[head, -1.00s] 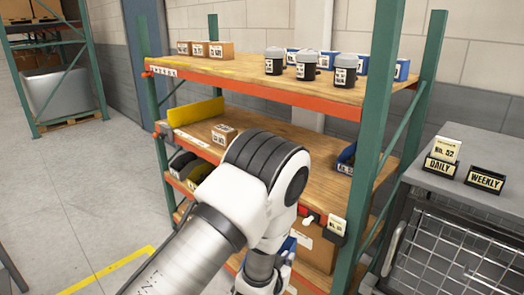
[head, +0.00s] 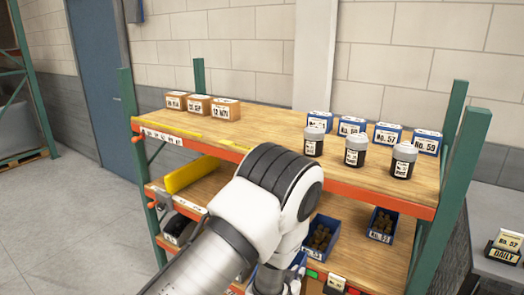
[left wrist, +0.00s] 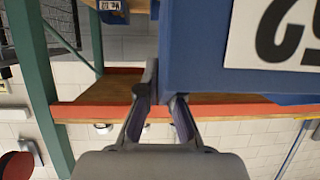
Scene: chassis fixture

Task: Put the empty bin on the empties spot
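A blue bin (left wrist: 210,45) with a white number label fills the upper right of the left wrist view. The label is upside down and partly cut off. My left gripper (left wrist: 165,105) has one finger outside the bin's edge and the other partly hidden behind it, so it appears closed on the wall. In the head view the left gripper (head: 276,282) is low at the centre, in front of the rack, with only a little blue beside it. My arm hides most of it. The bin's inside is hidden. I cannot pick out a marked empties spot. My right gripper is not visible.
The rack's top shelf (head: 255,125) holds brown boxes (head: 198,105), dark jars (head: 355,151) and blue numbered bins (head: 387,136), with bare wood between. Below are filled blue bins (head: 320,236) (head: 381,225) and a yellow divider (head: 191,174). A green post (head: 443,190) bounds the right.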

